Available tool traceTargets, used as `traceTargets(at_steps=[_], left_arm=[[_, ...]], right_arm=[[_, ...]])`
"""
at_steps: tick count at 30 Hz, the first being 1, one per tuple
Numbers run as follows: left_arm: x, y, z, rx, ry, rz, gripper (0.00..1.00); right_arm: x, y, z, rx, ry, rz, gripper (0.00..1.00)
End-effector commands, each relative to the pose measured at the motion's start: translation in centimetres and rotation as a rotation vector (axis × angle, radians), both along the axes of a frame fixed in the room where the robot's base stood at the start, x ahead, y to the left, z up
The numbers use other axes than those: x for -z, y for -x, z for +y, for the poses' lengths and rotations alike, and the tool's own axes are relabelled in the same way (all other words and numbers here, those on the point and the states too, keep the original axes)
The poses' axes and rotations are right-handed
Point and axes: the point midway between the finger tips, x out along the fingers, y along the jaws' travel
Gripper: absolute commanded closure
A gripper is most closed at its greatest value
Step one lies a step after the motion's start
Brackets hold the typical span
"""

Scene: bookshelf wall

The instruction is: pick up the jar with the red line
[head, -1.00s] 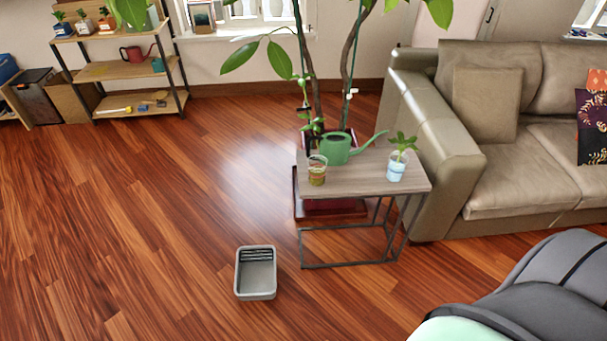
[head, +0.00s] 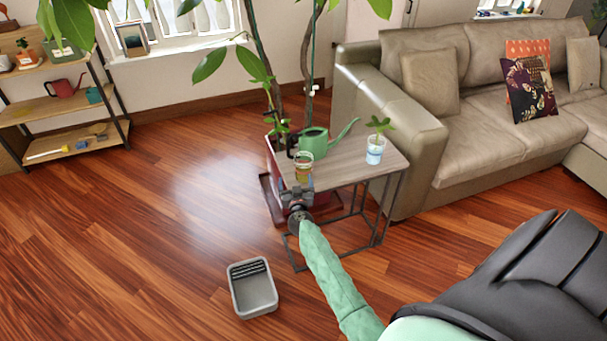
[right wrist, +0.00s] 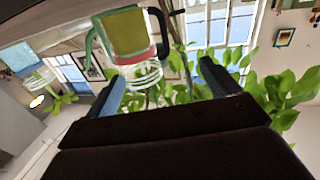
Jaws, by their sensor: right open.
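A clear glass jar (head: 304,172) with olive-green contents stands upright near the front left corner of the grey wooden side table (head: 352,170). My right gripper (head: 297,192) is open and empty, just in front of the jar at the table's edge. In the right wrist view the scene is upside down; the jar (right wrist: 138,76) appears beyond and between the open fingers (right wrist: 160,85), apart from them. My left gripper is in neither view.
A green watering can (head: 314,143) stands close behind the jar. A potted tree rises behind the table. A sofa (head: 500,120) stands right; a grey bin (head: 253,289) sits on the floor.

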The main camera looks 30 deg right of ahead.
Motion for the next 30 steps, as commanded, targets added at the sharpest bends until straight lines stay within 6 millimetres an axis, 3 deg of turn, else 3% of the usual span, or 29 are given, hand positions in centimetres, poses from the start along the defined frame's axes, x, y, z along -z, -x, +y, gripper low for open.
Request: traceTargets(at_steps=[3,6,22,30], left_arm=[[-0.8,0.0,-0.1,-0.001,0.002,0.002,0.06],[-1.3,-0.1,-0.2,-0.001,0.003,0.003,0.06],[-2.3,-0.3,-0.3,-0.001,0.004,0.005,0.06],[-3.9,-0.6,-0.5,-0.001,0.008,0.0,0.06]], right_arm=[[-2.0,-0.9,-2.9,0.104,-0.016,-0.012,0.12],[-2.7,-1.1,-4.1,0.149,-0.025,-0.008,0.12],[-2.7,-5.3,-7.2,0.165,-0.026,-0.007,0.12],[-2.5,-7.5,-8.7,0.164,-0.028,-0.005,0.12]])
